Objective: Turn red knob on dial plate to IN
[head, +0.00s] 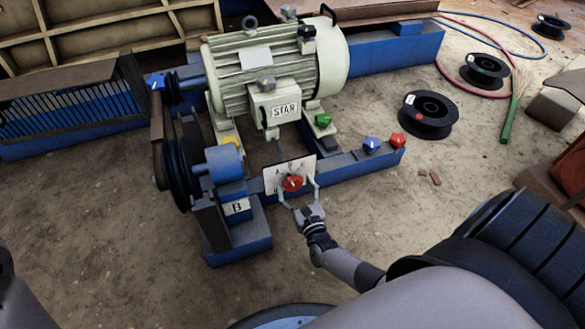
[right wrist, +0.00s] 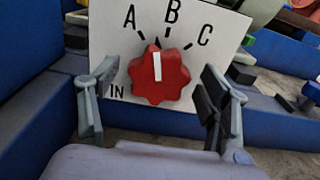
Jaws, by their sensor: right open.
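The red knob (head: 293,183) sits on a white dial plate (head: 271,180) on the blue frame. In the right wrist view the red knob (right wrist: 174,82) shows large, its white pointer mark directed upward between the A and B marks. The dial plate (right wrist: 108,45) there carries A, B and C along the top and IN at the lower left. My right gripper (head: 297,188) is open in front of the plate, one finger on each side of the knob, with gaps visible between fingers and knob. My left gripper is not in view.
A motor (head: 274,62) labelled STAR stands behind the plate. A blue knob (head: 371,144) and another red knob (head: 398,141) sit further right on the frame. A block labelled B (head: 237,208) and a belt pulley stand left. Black spools (head: 427,113) lie on the ground at right.

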